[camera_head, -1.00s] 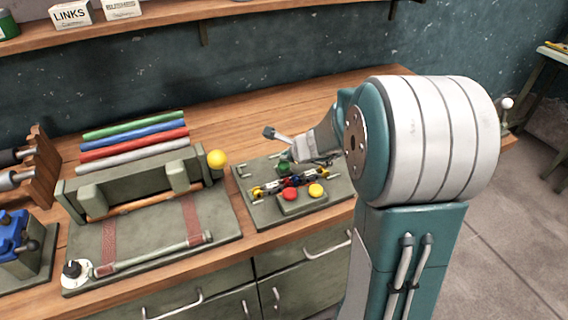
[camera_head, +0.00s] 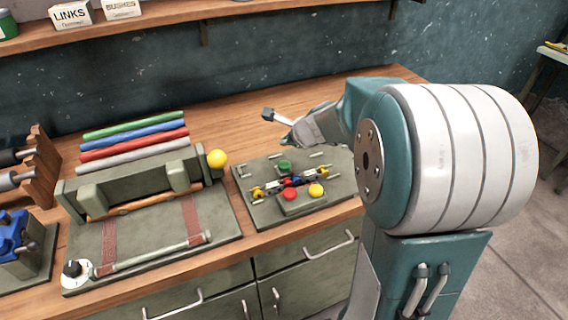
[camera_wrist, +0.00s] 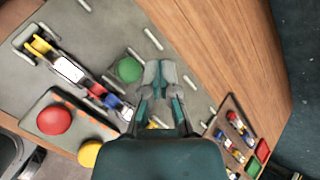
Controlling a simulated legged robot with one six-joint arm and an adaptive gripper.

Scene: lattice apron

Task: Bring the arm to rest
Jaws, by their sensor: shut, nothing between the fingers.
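My gripper (camera_wrist: 160,72) shows in the wrist view with its two grey fingertips together and nothing between them. Below it lies a grey-green fixture plate (camera_head: 335,187) with a linked chain (camera_head: 292,181) of coloured parts across it. The plate carries a green button (camera_head: 285,166), a red button (camera_head: 290,194) and a yellow button (camera_head: 316,189). In the head view my wrist is above the back of this plate, apart from it. My large arm joint fills the right side there, and the fingertips are hard to make out.
A press-like fixture with a yellow knob (camera_head: 217,159) stands left of the plate, with coloured rods (camera_head: 135,125) behind it. A shelf (camera_head: 165,21) with labelled boxes runs along the wall. In the wrist view a tray of small parts (camera_wrist: 236,143) lies at lower right.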

